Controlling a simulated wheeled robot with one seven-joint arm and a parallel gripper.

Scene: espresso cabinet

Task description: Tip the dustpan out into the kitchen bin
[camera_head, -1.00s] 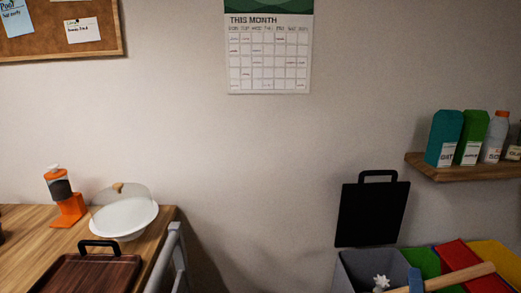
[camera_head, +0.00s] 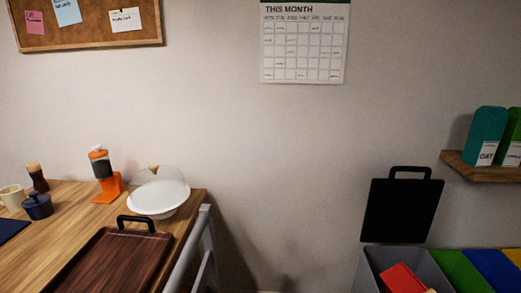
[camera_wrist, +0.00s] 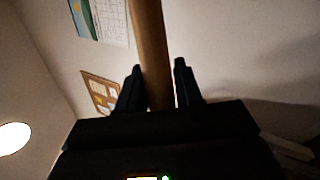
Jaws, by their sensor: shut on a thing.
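My gripper (camera_wrist: 158,75) is shut on a round wooden handle (camera_wrist: 150,40) in the wrist view; the handle rises between its two dark fingers. In the head view a red piece, which looks like part of the dustpan (camera_head: 403,278), shows tilted at the mouth of the grey bin (camera_head: 442,268). I cannot tell whether it is inside the mouth or above it. Its lower part is cut off by the picture's edge. A small pale bit shows beside it. The bin's black lid (camera_head: 402,211) stands open behind. My gripper is not visible in the head view.
Green (camera_head: 461,270) and blue (camera_head: 495,268) bins stand right of the grey one, with a yellow edge beyond. A shelf (camera_head: 485,171) with boxes is above. The wooden counter (camera_head: 75,200) at left carries a tray (camera_head: 115,262) and a covered white dish (camera_head: 158,198).

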